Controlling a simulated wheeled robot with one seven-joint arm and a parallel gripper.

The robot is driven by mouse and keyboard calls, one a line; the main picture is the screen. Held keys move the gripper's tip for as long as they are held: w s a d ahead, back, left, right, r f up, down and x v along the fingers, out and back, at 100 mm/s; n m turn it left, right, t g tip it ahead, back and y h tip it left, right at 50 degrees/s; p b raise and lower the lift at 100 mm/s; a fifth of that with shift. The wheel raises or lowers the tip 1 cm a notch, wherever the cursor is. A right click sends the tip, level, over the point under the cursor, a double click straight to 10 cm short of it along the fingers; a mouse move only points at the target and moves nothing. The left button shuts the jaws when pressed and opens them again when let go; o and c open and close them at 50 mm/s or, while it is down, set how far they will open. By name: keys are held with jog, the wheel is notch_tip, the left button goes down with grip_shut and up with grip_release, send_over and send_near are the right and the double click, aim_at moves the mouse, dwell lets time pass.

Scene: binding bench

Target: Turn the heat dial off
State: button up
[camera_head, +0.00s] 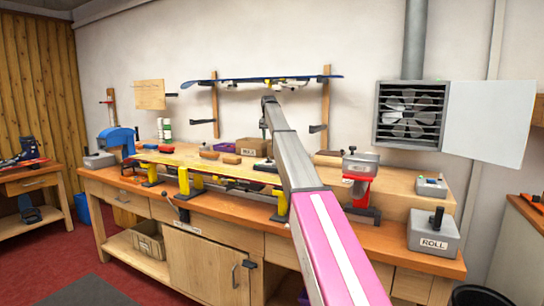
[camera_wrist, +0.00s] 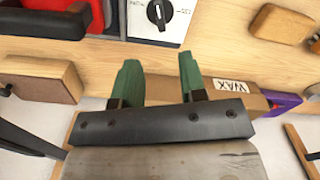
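The heat dial (camera_wrist: 157,13) is a round black knob with a white pointer mark, on a white panel (camera_wrist: 172,32) at the top of the wrist view. Small printing lies to either side of it, too small to read. The pointer mark runs roughly up and down in the picture. My gripper (camera_wrist: 158,60) has two green fingers, spread apart with nothing between them. In the picture the fingertips lie below the dial and apart from it. In the head view I cannot make out the dial, and my arm covers part of the bench.
A cardboard WAX box (camera_wrist: 225,92) is beside the right finger in the wrist view. A red object (camera_wrist: 45,20) and a wooden block (camera_wrist: 42,78) lie to the left. In the head view a grey ROLL box (camera_head: 434,232) stands at the right, and a blue ski or board (camera_head: 240,80) hangs on the wall.

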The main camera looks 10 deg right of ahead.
aim_at(269, 157)
notch_tip(269, 157, down, 11)
jog(key=shift+r, duration=0.15)
dwell(0.4)
grip_shut()
